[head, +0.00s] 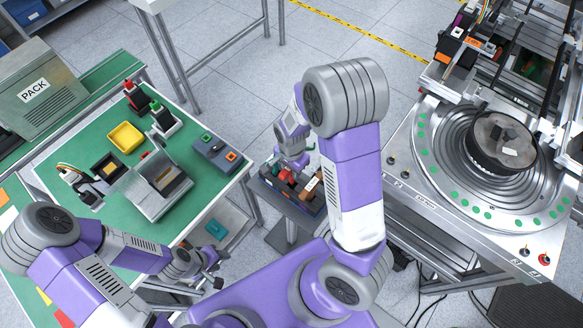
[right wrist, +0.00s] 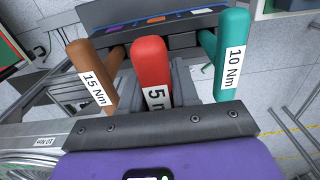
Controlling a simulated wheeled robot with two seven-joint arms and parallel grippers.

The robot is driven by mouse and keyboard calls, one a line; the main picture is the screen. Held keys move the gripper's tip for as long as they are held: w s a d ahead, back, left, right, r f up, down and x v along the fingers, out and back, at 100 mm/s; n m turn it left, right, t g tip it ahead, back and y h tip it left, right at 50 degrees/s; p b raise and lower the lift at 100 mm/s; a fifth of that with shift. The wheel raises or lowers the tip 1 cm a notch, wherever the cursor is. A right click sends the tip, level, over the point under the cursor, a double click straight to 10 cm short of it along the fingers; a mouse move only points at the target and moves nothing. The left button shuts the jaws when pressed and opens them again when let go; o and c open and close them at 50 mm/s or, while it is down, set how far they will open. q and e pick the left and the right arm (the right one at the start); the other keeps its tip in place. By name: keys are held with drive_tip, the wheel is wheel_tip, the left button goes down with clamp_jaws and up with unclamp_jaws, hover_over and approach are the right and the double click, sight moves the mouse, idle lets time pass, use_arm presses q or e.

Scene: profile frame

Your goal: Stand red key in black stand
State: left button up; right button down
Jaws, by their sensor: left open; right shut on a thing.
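The red key (right wrist: 150,65), with a white label showing a 5, stands handle-up in the middle of the right wrist view. My right gripper (head: 294,160) is shut on it; the jaws are mostly hidden behind the handle in the wrist view. In the head view red shows just below this gripper, over the dark stand (head: 268,187) on a small table. The stand's dark panel with coloured marks also shows in the wrist view (right wrist: 185,18). I cannot tell whether the key's lower end is in the stand. My left gripper (head: 208,275) is open and empty at lower left.
A green workbench (head: 85,150) with a yellow bin (head: 126,137) is at left. A round turntable machine (head: 450,180) is at right.

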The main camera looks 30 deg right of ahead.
sight(291, 182)
drive_tip(key=shift+f+b, duration=1.35)
drive_tip(key=shift+f, duration=0.5)
drive_tip(key=shift+f, duration=0.1)
drive_tip(key=c, duration=0.8)
unclamp_jaws()
drive_tip(key=shift+o, duration=0.2)
wheel_tip(291, 182, up, 8)
drive_tip(key=shift+f+p, duration=0.15)
drive_tip(key=shift+p, duration=0.85)
